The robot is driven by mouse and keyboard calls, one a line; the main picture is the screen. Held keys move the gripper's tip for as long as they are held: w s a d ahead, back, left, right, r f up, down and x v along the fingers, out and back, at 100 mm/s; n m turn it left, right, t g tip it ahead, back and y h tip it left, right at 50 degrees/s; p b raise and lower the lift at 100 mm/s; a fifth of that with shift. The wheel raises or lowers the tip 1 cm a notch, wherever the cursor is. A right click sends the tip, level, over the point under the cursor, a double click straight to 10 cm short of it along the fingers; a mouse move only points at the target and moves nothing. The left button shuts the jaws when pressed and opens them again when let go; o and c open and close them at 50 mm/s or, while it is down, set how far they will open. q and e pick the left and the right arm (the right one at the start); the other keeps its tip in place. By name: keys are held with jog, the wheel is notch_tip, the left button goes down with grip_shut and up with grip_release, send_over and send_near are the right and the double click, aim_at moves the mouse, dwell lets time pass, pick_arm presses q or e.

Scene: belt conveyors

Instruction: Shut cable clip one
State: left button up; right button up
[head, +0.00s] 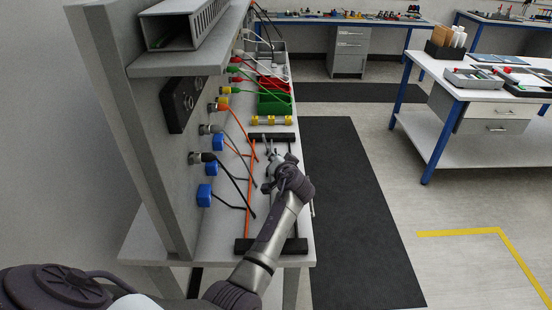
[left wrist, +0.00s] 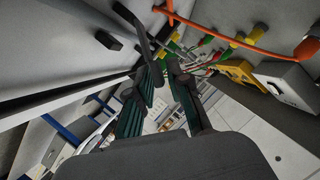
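In the head view my left gripper (head: 272,167) is low over the white bench, between two black bars. A black cable (head: 237,180) and an orange cable (head: 249,190) hang from the panel and run along the bench to its left. Blue blocks (head: 205,195) sit low on the panel; I cannot tell which part is cable clip one. In the left wrist view, the two green-padded fingers (left wrist: 166,90) are apart with a gap between them. A bent black piece (left wrist: 138,32) is close by the fingertips; contact is unclear. My right gripper is not in view.
The front black bar (head: 293,246) and back black bar (head: 284,137) lie across the bench. Yellow parts (head: 270,120), a green bin (head: 274,104) and a red bin (head: 275,84) stand behind. The upright panel (head: 130,110) bounds the left. Open floor lies right.

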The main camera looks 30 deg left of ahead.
pick_arm(q)
jog(key=shift+o, duration=0.6)
jog(key=v, duration=0.7)
jog(key=shift+s+d+r, duration=0.15)
jog(key=shift+s+d, duration=0.05)
